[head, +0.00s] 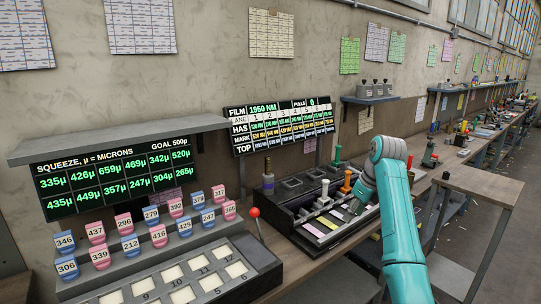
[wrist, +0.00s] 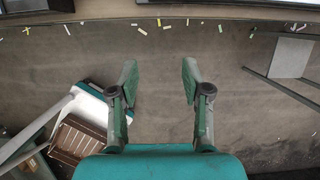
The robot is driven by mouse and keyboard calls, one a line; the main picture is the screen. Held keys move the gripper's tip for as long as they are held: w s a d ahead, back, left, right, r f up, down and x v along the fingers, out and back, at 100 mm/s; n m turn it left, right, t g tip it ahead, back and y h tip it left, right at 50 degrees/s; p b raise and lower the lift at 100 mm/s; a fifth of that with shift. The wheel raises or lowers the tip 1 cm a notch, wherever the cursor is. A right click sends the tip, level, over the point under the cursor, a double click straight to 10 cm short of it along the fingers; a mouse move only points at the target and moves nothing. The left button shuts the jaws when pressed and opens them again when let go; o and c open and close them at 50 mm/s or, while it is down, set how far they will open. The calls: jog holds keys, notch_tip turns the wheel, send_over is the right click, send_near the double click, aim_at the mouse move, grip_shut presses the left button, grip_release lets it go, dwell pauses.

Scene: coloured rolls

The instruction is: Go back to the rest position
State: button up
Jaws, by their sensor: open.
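My gripper (wrist: 160,82) is open in the wrist view, its two fingers wide apart with nothing between them.
Blue and pink numbered tags stand on a grey stepped rack (head: 150,252) at left. Two dark number boards (head: 115,178) (head: 283,125) are at the wall. A small side table (head: 478,185) stands at right.

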jog(key=s+a+f+n+t, duration=0.1)
jog(key=s+f+n, duration=0.25)
jog(key=f, duration=1.05)
jog(key=s+a+f+n+t, duration=0.2)
jog(key=s+f+n, duration=0.15)
jog(key=f, duration=1.15)
jog(key=s+a+f+n+t+h, duration=0.1)
jog(key=s+f+n, duration=0.2)
jog(key=s+f, duration=0.55)
jog(key=s+a+f+n+t+h, duration=0.1)
jog(key=s+f+n+t, duration=0.3)
jog(key=s, duration=0.8)
jog(key=s+r+n, duration=0.2)
jog(key=s+n, duration=0.4)
jog(key=s, duration=1.6)
jog(key=s+a+r+n+t, duration=0.1)
jog(key=s+r+n+t, duration=0.2)
jog(key=s+r+n, duration=0.5)
jog(key=s+r, duration=1)
jog(key=r, duration=0.1)
jog(key=shift+s+a+r+t, duration=0.2)
jog(key=shift+a+r+t, duration=0.1)
jog(key=shift+t, duration=0.1)
